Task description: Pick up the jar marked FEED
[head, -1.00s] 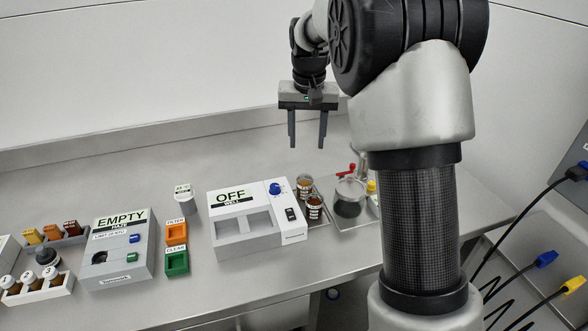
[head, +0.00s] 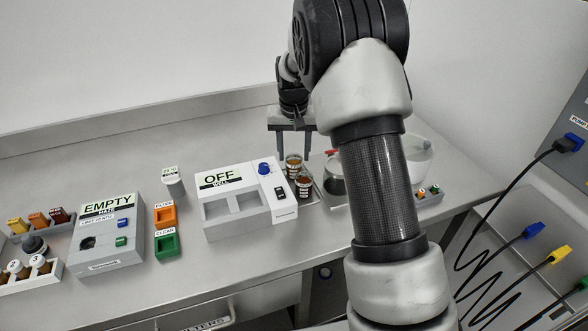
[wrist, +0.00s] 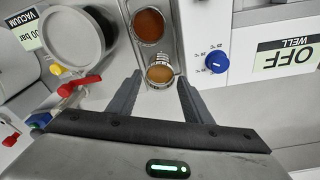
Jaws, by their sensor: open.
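Two small jars of brown liquid stand in a metal tray right of the OFF WELL box: a back jar (head: 294,166) and a front jar (head: 304,187). Both have pale labels too small to read, so I cannot tell which is marked FEED. In the wrist view the back jar (wrist: 160,72) lies close beyond my fingertips, and the front jar (wrist: 148,25) is farther off, its liquid darker orange-brown. My gripper (head: 293,155) points down, open and empty. In the wrist view its fingertips (wrist: 160,80) appear either side of the back jar; contact cannot be told.
The OFF WELL box (head: 237,199) with its blue knob stands close left of the jars. A vacuum vessel (wrist: 78,40) with red and yellow valve parts is on their other side, partly hidden by my arm in the head view. The EMPTY HAZE box (head: 105,235) is farther left.

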